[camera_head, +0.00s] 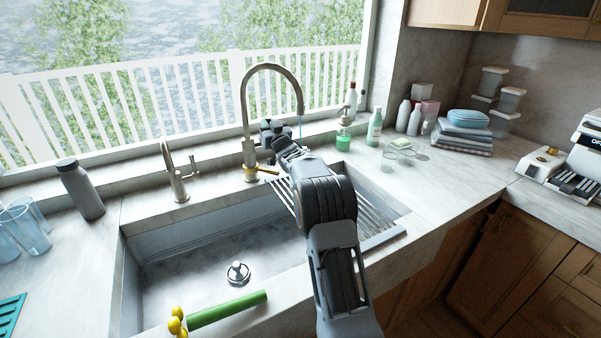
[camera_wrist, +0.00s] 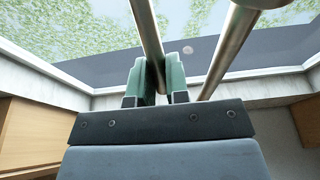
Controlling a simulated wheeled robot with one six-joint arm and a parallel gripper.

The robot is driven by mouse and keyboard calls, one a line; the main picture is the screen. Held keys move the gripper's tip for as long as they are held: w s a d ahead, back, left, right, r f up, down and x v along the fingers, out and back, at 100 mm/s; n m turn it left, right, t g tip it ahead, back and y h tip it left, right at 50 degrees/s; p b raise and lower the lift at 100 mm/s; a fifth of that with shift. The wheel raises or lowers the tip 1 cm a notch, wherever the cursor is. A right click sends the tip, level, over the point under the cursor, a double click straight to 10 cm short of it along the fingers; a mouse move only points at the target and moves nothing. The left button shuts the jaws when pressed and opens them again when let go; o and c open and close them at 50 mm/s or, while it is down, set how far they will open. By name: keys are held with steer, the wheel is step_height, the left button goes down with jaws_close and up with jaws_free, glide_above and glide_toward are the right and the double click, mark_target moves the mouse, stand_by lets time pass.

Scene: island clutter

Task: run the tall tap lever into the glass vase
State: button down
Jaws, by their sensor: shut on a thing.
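The tall tap (camera_head: 244,108) rises behind the sink, its arched spout coming down on the right. A thin bluish stream shows below the spout tip. A brass lever (camera_head: 267,170) sticks out to the right at its base. My gripper (camera_head: 268,137) is beside the tap's column, and my arm hides part of the space below the spout. In the wrist view, my gripper (camera_wrist: 161,82) has its green-padded fingers around a metal rod of the tap (camera_wrist: 148,38); which part it is I cannot tell. I cannot make out the glass vase for certain.
The sink (camera_head: 200,272) holds a drain plug, with a drying rack (camera_head: 378,220) over its right side. A smaller tap (camera_head: 177,180) and a grey bottle (camera_head: 80,190) stand left. Clear glassware (camera_head: 401,145) and bottles stand right. A green roll (camera_head: 228,309) lies on the front edge.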

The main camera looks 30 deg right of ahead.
steer(key=shift+w+r+g+p, duration=0.15)
steer(key=shift+w+g+p, duration=0.55)
steer(key=shift+p, duration=2)
steer(key=shift+w+r+g+p, duration=0.15)
steer(key=shift+w+g+p, duration=0.55)
steer(key=shift+p, duration=2)
steer(key=c, duration=1.5)
jaws_free()
steer(key=shift+s+f, duration=0.2)
steer(key=shift+s, duration=0.05)
steer(key=o, duration=0.5)
steer(key=shift+r, duration=0.1)
steer(key=shift+c, duration=0.2)
steer(key=s+b, duration=0.5)
steer(key=s, duration=0.9)
steer(key=s+a+f+g, duration=0.2)
steer(key=s+a+g, duration=0.2)
steer(key=s, duration=0.7)
steer(key=s+a+f+g, duration=0.2)
steer(key=s+a+g, duration=0.3)
steer(key=s, duration=0.7)
steer(key=s+a+f+g, duration=0.2)
steer(key=s+a+g, duration=0.3)
steer(key=s, duration=0.6)
steer(key=shift+s+a+f, duration=0.4)
steer(key=shift+a, duration=0.6)
